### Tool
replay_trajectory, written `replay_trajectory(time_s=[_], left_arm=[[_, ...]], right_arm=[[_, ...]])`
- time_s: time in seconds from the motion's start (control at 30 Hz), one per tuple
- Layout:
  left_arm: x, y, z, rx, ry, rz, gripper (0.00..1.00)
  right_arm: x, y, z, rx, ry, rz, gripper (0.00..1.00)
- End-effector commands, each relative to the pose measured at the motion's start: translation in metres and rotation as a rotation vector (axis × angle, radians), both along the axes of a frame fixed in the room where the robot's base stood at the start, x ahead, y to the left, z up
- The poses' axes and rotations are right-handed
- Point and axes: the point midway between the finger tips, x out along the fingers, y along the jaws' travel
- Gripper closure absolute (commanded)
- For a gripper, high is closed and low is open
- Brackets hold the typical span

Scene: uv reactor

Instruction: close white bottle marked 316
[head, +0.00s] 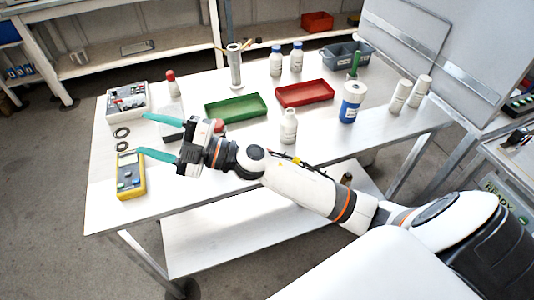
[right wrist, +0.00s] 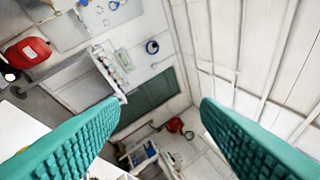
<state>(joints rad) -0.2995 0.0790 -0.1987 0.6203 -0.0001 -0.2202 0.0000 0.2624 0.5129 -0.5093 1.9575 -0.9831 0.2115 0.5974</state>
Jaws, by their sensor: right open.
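A white bottle (head: 289,128) stands upright near the middle of the table, just behind my right forearm. Two white bottles with blue caps (head: 276,62) (head: 296,58) stand at the back. Two more white bottles (head: 400,96) (head: 419,92) stand at the right. The number 316 is too small to read on any of them. My right gripper (head: 143,133) is open and empty above the left part of the table, its teal fingers pointing left, well apart from the bottles. Its fingers also show in the right wrist view (right wrist: 163,98). My left gripper is out of view.
A green tray (head: 210,120) and a red tray (head: 280,104) lie mid-table. A yellow multimeter (head: 131,188) lies below my right gripper. A blue-and-white bottle (head: 351,103), a grey bin (head: 364,66) and a metal stand (head: 235,70) are farther back.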

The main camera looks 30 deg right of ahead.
Motion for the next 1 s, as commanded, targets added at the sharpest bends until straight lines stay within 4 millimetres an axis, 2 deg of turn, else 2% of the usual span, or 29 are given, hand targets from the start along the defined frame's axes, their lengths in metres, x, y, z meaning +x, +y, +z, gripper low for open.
replay_trajectory(time_s=[0.03, 0.1, 0.17, 0.2, 0.27, 0.37, 0.4, 0.5, 0.6, 0.7, 0.83, 1.0], left_arm=[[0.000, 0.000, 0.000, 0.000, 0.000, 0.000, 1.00], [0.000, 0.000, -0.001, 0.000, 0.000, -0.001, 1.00], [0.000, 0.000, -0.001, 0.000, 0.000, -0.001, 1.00], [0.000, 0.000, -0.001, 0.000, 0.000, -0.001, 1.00], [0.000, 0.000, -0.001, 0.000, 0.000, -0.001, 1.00], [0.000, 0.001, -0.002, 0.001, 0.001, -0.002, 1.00], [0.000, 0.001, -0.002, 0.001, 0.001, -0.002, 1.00], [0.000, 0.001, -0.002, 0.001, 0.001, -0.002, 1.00], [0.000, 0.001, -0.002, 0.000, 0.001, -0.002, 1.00], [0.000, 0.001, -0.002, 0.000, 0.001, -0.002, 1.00], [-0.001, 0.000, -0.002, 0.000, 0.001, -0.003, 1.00], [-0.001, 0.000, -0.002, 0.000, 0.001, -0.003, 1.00]], right_arm=[[-0.002, 0.011, -0.002, -0.121, -0.055, 0.103, 0.43], [-0.007, 0.020, -0.016, -0.307, -0.096, 0.246, 0.43], [-0.009, 0.017, -0.035, -0.483, -0.098, 0.352, 0.43], [-0.008, 0.009, -0.049, -0.607, -0.083, 0.412, 0.43], [-0.005, -0.012, -0.069, -0.799, -0.037, 0.483, 0.43], [0.006, -0.067, -0.097, -1.111, 0.104, 0.543, 0.43], [0.010, -0.094, -0.103, -1.225, 0.177, 0.547, 0.43], [0.018, -0.161, -0.105, -1.459, 0.372, 0.519, 0.43], [0.019, -0.216, -0.097, -1.614, 0.550, 0.467, 0.43], [0.017, -0.250, -0.088, -1.699, 0.674, 0.420, 0.43], [0.014, -0.269, -0.082, -1.743, 0.749, 0.394, 0.43], [0.013, -0.270, -0.082, -1.746, 0.754, 0.393, 0.43]])
